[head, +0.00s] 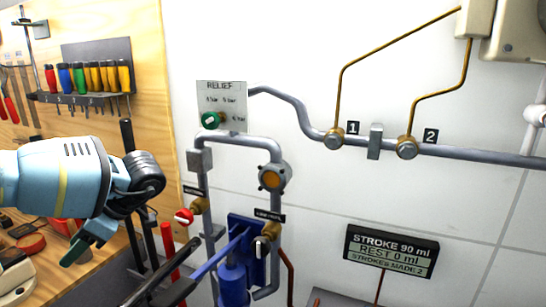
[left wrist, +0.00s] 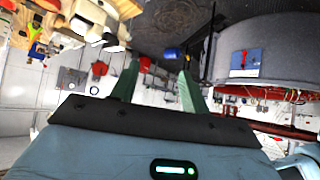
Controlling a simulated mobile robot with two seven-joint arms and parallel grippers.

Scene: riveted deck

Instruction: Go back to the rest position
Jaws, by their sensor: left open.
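My left gripper (head: 92,245) is at the left of the head view, on a pale blue arm, with its green fingers pointing down. It hangs in front of the wooden tool board and workbench, left of the pipework and apart from it. In the left wrist view my left gripper (left wrist: 158,82) shows two green fingers spread apart with nothing held between them. My right gripper is in neither view.
A blue hand pump (head: 233,280) with a dark-ended lever stands below the pipes. A RELIEF plate (head: 222,98) with a green knob, a red valve knob (head: 184,216) and a STROKE display (head: 391,252) are on the white wall. Screwdrivers (head: 88,77) hang on the board.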

